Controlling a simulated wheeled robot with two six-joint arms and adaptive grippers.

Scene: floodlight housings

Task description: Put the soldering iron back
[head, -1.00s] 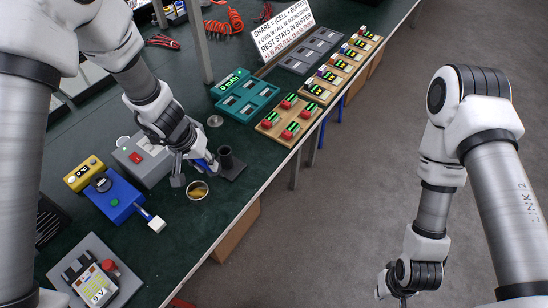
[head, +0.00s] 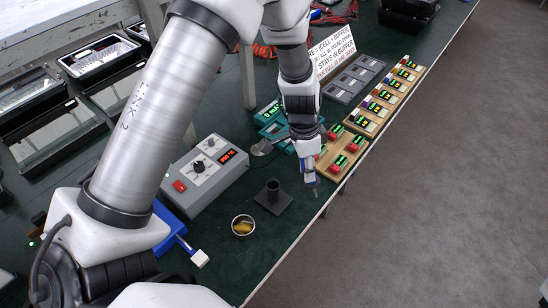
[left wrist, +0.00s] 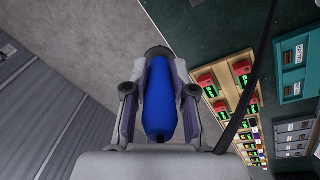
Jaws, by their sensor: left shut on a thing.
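The soldering iron has a blue handle (left wrist: 160,100), which lies between the two fingers of my left gripper (left wrist: 158,104) in the left wrist view. In the head view my left gripper (head: 308,166) is shut on it, and the iron's lower end (head: 314,187) points down near the table's front edge. The dark holder (head: 273,191), an upright tube on a square base, stands empty-looking to the left of the iron and apart from it. The grey soldering station (head: 205,178) with a red display is further left. My right gripper is out of view.
A round tin with brass wool (head: 242,226) sits in front of the holder. Wooden boards with red and green modules (head: 340,152) are close behind and right of the gripper. A teal tray (head: 270,112) and a white sign (head: 330,55) stand further back.

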